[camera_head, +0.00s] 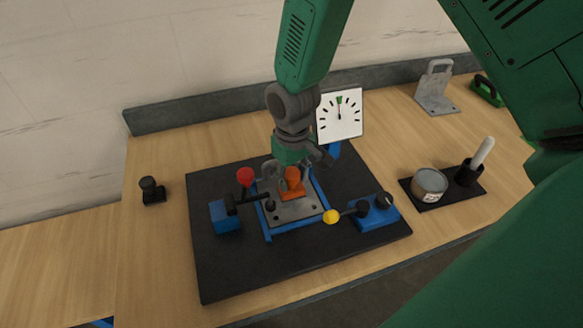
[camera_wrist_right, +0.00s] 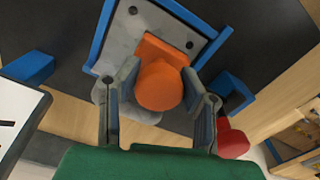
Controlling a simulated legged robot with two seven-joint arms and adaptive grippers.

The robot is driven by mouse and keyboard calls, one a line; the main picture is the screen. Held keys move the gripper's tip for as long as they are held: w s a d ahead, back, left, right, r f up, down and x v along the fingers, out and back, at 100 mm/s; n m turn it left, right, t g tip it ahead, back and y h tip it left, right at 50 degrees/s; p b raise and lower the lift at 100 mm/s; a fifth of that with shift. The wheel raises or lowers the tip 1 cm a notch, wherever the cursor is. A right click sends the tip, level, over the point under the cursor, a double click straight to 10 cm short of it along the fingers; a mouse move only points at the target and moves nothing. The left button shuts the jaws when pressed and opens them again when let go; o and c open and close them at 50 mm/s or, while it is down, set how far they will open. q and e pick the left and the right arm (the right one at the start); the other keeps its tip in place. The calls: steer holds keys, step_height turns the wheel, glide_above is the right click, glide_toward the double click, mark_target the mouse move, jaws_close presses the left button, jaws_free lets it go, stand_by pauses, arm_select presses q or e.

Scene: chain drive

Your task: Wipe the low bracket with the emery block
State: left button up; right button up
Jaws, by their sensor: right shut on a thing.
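The emery block (camera_head: 292,188) is orange, with a flat base and a rounded grip on top; it also shows in the right wrist view (camera_wrist_right: 160,84). My right gripper (camera_head: 291,175) comes down from above and is shut on this grip, its fingers on either side. The block is at the low bracket (camera_head: 292,211), a grey plate with dark holes lying in a blue frame. In the right wrist view the plate (camera_wrist_right: 127,30) extends beyond the block. The block's underside is hidden, so I cannot tell whether it touches the plate. My left gripper is out of view.
A red-knobbed lever (camera_head: 245,176) and a yellow-knobbed lever (camera_head: 331,216) flank the frame. A white dial (camera_head: 340,116) stands behind. A tin (camera_head: 430,183) and a dark cup (camera_head: 467,174) sit right. A grey upright bracket (camera_head: 436,88) stands back right.

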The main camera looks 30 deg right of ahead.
steer(key=shift+w+d+r, duration=0.1)
steer(key=shift+r, duration=0.7)
steer(key=shift+d+r, duration=0.2)
steer(key=shift+r, duration=0.2)
steer(key=shift+a, duration=0.2)
